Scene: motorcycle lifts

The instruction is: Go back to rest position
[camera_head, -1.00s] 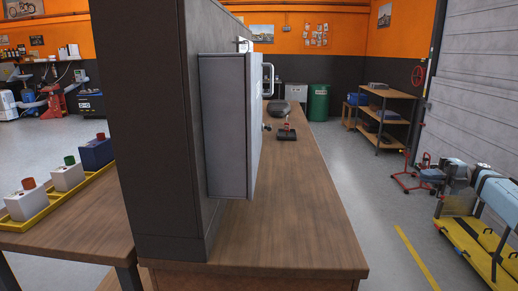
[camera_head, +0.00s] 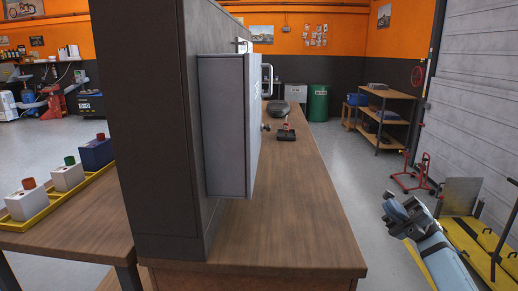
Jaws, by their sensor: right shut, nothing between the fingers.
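My right gripper (camera_head: 401,223) is at the lower right of the head view, at the end of my light-blue arm. It is shut and empty, over the floor to the right of the wooden workbench (camera_head: 290,225) and clear of it. A grey metal wall cabinet (camera_head: 226,125) with a handle (camera_head: 267,80) on its door hangs on the dark partition (camera_head: 155,130) above the bench. My left gripper is not in view.
A yellow tray (camera_head: 70,195) with several button boxes sits on the left table. A black item with a red part (camera_head: 287,134) stands on the bench. A yellow lift (camera_head: 478,240), a red stand (camera_head: 412,180) and shelves (camera_head: 385,115) are at right. Floor between bench and shelves is clear.

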